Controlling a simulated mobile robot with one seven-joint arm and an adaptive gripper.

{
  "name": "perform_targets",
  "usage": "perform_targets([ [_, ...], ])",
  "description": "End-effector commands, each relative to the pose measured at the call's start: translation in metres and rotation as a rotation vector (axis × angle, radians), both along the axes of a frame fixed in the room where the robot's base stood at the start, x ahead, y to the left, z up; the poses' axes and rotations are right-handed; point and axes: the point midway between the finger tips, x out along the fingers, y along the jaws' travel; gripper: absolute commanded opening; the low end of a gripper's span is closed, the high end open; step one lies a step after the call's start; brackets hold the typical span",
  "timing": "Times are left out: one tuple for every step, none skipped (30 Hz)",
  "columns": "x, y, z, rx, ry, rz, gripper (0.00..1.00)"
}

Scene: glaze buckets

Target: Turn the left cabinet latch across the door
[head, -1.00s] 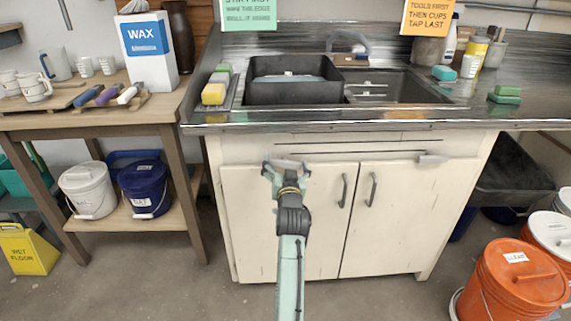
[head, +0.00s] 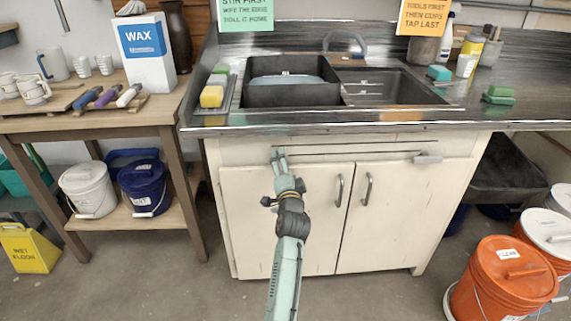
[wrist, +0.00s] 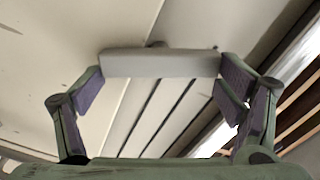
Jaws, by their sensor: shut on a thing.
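The white cabinet under the sink has a left door (head: 250,235) and a right door (head: 395,230). My gripper (head: 279,157) is at the top of the left door. In the wrist view, the pale left latch (wrist: 160,64) is a short bar between the pads of my gripper (wrist: 162,85), which is shut on it end to end. The bar lies at a slant to the cabinet's long seams. In the head view my fingers mostly hide this latch. The right latch (head: 428,159) lies level near the top of the right door.
Two dark door handles (head: 340,190) stand at the middle of the cabinet. The counter edge (head: 330,125) overhangs above my gripper. The floor before the cabinet is clear.

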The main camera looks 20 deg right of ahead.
Motion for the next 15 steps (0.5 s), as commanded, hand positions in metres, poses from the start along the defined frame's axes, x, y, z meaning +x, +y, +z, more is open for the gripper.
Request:
perform_targets([
  [0.0003, 0.0009, 0.0012, 0.043, -0.01, 0.001, 0.59],
  [0.0003, 0.0006, 0.001, 0.069, -0.018, 0.001, 0.59],
  [0.0002, 0.0003, 0.0006, 0.102, -0.028, 0.0, 0.59],
  [0.0002, 0.0003, 0.0004, 0.127, -0.035, 0.0, 0.59],
  [0.0003, 0.0002, 0.0001, 0.151, -0.042, 0.001, 0.59],
  [0.0001, 0.0, -0.0004, 0.182, -0.05, 0.001, 0.59],
  [0.0001, 0.0001, -0.0006, 0.204, -0.056, 0.001, 0.59],
  [0.0001, 0.0, -0.0008, 0.225, -0.062, 0.001, 0.59],
  [0.0001, -0.0002, -0.001, 0.25, -0.071, 0.0, 0.59],
  [-0.0001, -0.0004, -0.0012, 0.27, -0.076, 0.0, 0.59],
  [-0.0002, -0.0006, -0.0015, 0.288, -0.081, 0.0, 0.59],
  [-0.0001, -0.0004, -0.0019, 0.311, -0.088, 0.0, 0.59],
  [0.0, -0.0003, -0.0022, 0.325, -0.092, 0.0, 0.59],
  [0.0, -0.0003, -0.0025, 0.34, -0.096, 0.0, 0.59],
  [0.0, -0.0004, -0.003, 0.357, -0.101, 0.0, 0.59],
])
